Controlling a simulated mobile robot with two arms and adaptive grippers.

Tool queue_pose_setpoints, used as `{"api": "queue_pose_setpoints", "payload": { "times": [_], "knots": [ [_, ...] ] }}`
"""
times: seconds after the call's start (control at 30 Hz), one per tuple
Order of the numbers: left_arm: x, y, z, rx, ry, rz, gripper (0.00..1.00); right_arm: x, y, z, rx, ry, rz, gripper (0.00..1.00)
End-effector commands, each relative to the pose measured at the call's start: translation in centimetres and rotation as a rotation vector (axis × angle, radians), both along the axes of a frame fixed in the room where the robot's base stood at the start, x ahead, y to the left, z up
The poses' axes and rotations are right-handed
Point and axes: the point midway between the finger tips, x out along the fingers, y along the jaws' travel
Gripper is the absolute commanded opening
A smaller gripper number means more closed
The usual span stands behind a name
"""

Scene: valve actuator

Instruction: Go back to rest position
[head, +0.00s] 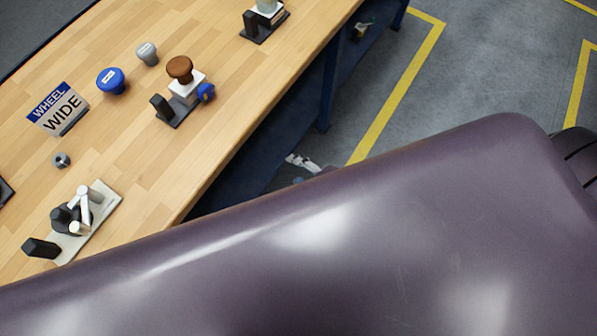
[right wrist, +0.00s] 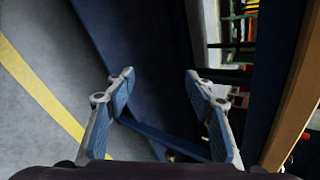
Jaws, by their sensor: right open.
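In the head view a small part of my right gripper (head: 301,162) shows beside the table's front edge, mostly hidden behind my purple arm. In the right wrist view its two blue-padded fingers (right wrist: 158,78) are apart with nothing between them. The valve actuator unit with a brown knob (head: 180,68) stands upright on the wooden table (head: 140,140), with a blue part (head: 206,92) at its side. My left gripper is not in view.
A blue knob (head: 111,80), a grey knob (head: 147,53), a "WHEEL WIDE" sign (head: 58,110), a small grey ring (head: 61,160) and a fixture with white cylinders (head: 85,213) are on the table. Another fixture (head: 264,22) stands farther back. Grey floor with yellow lines (head: 400,85) lies right.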

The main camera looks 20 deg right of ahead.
Motion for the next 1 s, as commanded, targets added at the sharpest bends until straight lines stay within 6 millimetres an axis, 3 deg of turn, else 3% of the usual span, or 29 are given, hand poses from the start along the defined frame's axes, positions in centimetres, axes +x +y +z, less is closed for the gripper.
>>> {"api": "queue_pose_setpoints", "payload": {
  "times": [0.73, 0.87, 1.0],
  "knots": [
    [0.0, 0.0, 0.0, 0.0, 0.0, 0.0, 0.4, -0.4, 0.1, -0.6, 0.01, 0.018, -0.002, 0.49],
    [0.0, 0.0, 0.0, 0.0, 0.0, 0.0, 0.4, -2.1, -0.6, -4.2, -0.102, 0.049, 0.059, 0.49],
    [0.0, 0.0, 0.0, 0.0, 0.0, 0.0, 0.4, -6.6, -2.4, -11.5, -0.35, 0.112, 0.237, 0.49]
  ]
}}
